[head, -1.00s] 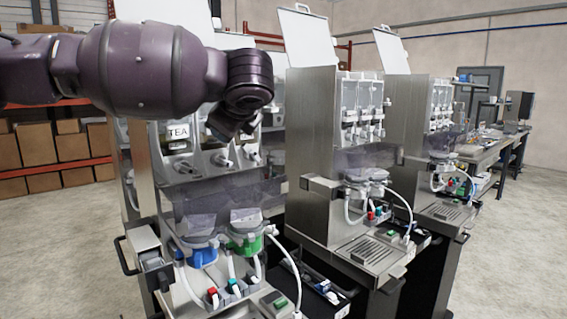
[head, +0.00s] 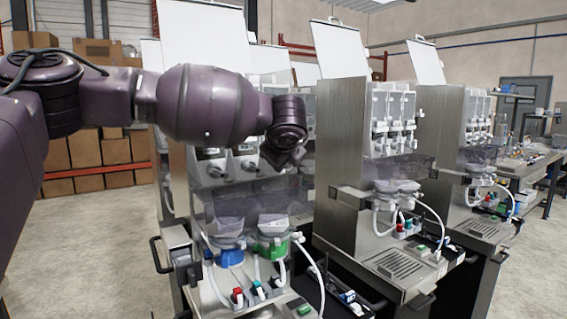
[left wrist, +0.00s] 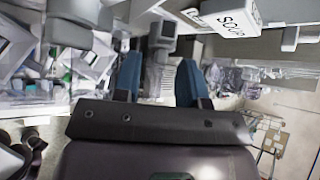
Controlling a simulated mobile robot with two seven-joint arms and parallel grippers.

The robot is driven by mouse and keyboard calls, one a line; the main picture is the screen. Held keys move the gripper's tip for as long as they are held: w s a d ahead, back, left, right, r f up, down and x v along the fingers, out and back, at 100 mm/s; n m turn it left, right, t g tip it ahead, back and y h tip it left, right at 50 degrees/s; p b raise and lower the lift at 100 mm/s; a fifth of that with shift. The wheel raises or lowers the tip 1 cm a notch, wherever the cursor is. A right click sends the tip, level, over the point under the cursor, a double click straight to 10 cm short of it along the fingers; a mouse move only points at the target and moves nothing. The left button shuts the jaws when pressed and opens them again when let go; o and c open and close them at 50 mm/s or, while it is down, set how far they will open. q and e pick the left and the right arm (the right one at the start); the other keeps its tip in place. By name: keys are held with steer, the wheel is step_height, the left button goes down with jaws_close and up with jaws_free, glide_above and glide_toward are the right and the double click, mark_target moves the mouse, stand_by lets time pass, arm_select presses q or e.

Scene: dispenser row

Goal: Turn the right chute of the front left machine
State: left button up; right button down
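The front left machine (head: 178,205) is the steel dispenser nearest me, with a raised white lid. Two of its white chutes (head: 249,165) show in the head view; its right chute is hidden there behind my arm. My left gripper (head: 284,160) is in front of the machine's upper right part, its fingertips not clear in that view. In the left wrist view the two blue fingers of the left gripper (left wrist: 159,82) stand apart. A grey chute-like part (left wrist: 163,34) shows between and beyond them; I cannot tell if they touch it. My right gripper is not in view.
A box labelled SOUP (left wrist: 236,18) is close by the fingers at the upper right of the wrist view. Below the chutes are a blue funnel (head: 229,256) and a green funnel (head: 273,246). A second machine (head: 340,170) stands close on the right.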

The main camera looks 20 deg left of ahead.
arm_select(q)
steer(key=shift+x, duration=1.15)
steer(key=shift+w, duration=0.1)
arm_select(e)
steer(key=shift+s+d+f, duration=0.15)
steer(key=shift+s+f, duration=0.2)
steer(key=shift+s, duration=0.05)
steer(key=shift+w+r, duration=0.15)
